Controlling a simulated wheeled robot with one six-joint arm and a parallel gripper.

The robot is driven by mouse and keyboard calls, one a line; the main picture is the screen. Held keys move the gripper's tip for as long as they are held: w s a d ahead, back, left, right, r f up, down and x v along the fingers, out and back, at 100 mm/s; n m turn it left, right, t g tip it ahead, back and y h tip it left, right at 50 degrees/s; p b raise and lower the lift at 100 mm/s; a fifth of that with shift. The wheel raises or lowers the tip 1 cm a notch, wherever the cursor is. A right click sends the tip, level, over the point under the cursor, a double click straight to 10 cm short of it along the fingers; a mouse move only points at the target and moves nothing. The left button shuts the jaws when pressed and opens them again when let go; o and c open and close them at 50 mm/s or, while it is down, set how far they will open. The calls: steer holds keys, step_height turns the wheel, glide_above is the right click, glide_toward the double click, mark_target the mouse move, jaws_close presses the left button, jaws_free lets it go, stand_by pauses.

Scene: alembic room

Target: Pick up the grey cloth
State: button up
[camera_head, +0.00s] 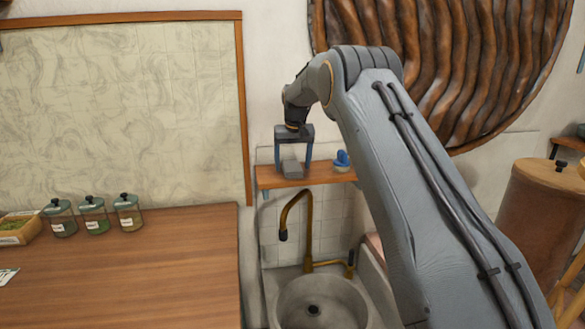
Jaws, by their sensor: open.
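The grey cloth (291,169) is a small grey piece on the wooden shelf (318,178) above the sink. My gripper (292,170) points down from the end of my arm, open, with one finger on each side of the cloth. The fingers reach to about the height of the shelf. Whether they touch the cloth cannot be told from this view.
A blue object (341,161) stands on the shelf just right of my gripper. A brass tap (308,230) and a stone sink (322,300) are below. Glass jars (94,216) stand on the wooden counter (130,270) at left, with clear room in front.

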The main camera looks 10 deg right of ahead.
steer(key=c, duration=1.1)
